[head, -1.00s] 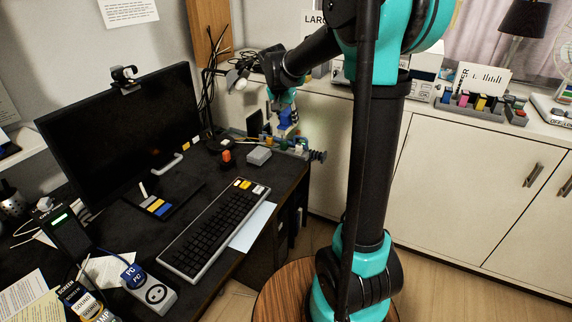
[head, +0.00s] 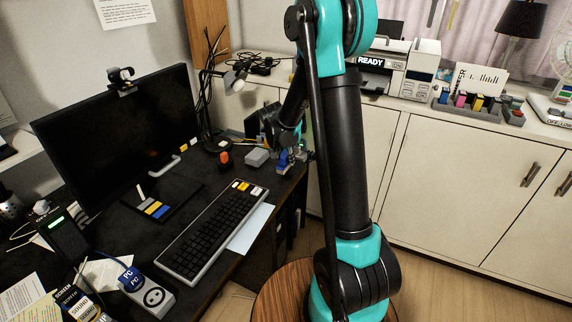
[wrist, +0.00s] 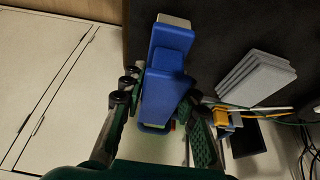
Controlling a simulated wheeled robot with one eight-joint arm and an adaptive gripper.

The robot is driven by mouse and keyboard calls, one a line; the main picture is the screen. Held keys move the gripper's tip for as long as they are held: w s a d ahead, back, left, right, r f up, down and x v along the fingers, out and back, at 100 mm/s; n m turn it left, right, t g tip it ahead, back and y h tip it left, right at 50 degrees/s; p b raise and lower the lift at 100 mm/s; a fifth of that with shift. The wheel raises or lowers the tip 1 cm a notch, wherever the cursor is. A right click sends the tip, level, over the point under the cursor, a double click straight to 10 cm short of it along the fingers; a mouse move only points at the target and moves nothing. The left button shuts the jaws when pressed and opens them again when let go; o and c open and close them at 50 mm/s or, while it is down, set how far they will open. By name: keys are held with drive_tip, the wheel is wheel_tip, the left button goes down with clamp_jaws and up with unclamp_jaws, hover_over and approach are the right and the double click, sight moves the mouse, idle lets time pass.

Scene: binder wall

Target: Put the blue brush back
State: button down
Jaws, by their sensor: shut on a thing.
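The blue brush (wrist: 165,85) fills the middle of the wrist view, between the fingers of my gripper (wrist: 158,110). It is a blue block-like piece with a pale end at the top of that view. My gripper is shut on it. In the head view, the blue brush (head: 284,160) is a small blue patch at the far right corner of the desk, below my dark wrist. My gripper (head: 285,152) is partly hidden there by my own arm. Whether the brush touches anything beneath it cannot be told.
A grey block (head: 257,157) and an orange-red item (head: 224,157) lie on the black desk, with the keyboard (head: 213,232) nearer. In the wrist view, a ridged grey block (wrist: 255,78) and yellow and orange items (wrist: 226,120) are right of the brush. White cabinets (head: 450,190) stand behind.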

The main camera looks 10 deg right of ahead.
drive_tip(key=shift+f, duration=1.3)
drive_tip(key=shift+f, duration=0.1)
drive_tip(key=c, duration=1.1)
unclamp_jaws()
drive_tip(key=shift+c, duration=0.2)
drive_tip(key=v, duration=1.2)
drive_tip(key=shift+w+d, duration=0.1)
drive_tip(key=shift+w, duration=0.05)
drive_tip(key=shift+s, duration=0.2)
drive_tip(key=s+d+f+n+y, duration=0.1)
drive_tip(key=s+d+n, duration=0.1)
drive_tip(key=s, duration=0.7)
drive_tip(key=s+d+f+n+y, duration=0.1)
drive_tip(key=s+d+f+n, duration=0.1)
drive_tip(key=s, duration=0.6)
drive_tip(key=s+d+f+n, duration=0.2)
drive_tip(key=s+n, duration=0.1)
drive_tip(key=s, duration=0.6)
drive_tip(key=shift+s+d+f+y, duration=0.25)
drive_tip(key=shift+s+y, duration=0.05)
drive_tip(key=shift+y, duration=0.1)
